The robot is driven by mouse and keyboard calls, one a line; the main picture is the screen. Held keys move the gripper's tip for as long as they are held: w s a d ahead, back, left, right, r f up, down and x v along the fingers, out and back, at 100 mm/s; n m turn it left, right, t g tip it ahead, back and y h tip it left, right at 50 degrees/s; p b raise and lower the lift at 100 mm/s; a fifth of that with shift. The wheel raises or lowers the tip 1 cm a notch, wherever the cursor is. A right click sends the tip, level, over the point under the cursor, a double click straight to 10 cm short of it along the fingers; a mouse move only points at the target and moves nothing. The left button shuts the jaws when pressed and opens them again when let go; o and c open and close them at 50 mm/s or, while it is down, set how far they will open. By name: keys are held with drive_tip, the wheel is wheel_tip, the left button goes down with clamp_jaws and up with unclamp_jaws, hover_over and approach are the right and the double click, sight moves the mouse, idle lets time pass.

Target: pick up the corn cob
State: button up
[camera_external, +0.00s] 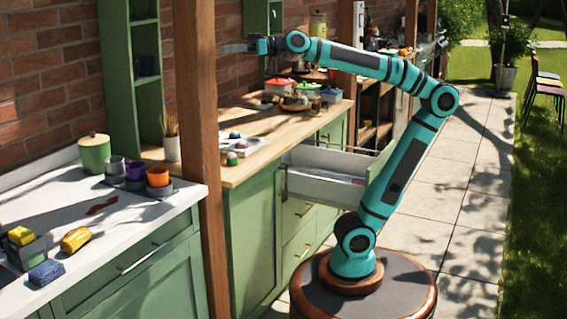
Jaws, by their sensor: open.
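I cannot pick out a corn cob with certainty. A yellow elongated thing (75,240) lies on the white counter at the lower left; it could be the cob, but its surface detail is too small to tell. My gripper (226,48) is open, high above the wooden counter at the upper middle, pointing left beside the wooden post. It is far from the yellow thing, and I see nothing held in it.
A wooden post (196,130) stands between the white counter (120,225) and the wooden counter (240,170). A drawer (325,188) stands open. Cups (158,177), a green canister (94,153) and a blue block (46,272) are on the white counter. Lidded pots (308,91) stand farther back.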

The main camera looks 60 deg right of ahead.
drive_tip(key=w+a+r+n+g+y, duration=0.1)
drive_tip(key=w+a+r+n+g, duration=0.15)
drive_tip(key=a, duration=0.75)
drive_tip(key=n+g+h, duration=0.9)
drive_tip(key=n+g, duration=0.2)
drive_tip(key=g, duration=0.1)
hover_over(75, 232)
drive_tip(key=w+d, duration=0.1)
drive_tip(key=d, duration=0.5)
wheel_tip(75, 232, down, 27)
drive_tip(key=shift+t, duration=0.25)
drive_tip(key=x, duration=1.1)
drive_tip(key=shift+a+f, duration=0.2)
drive_tip(key=shift+f, duration=0.05)
drive_tip(key=shift+x, duration=2.6)
drive_tip(key=shift+d, duration=0.1)
drive_tip(key=c, duration=1.1)
drive_tip(key=shift+r, duration=0.1)
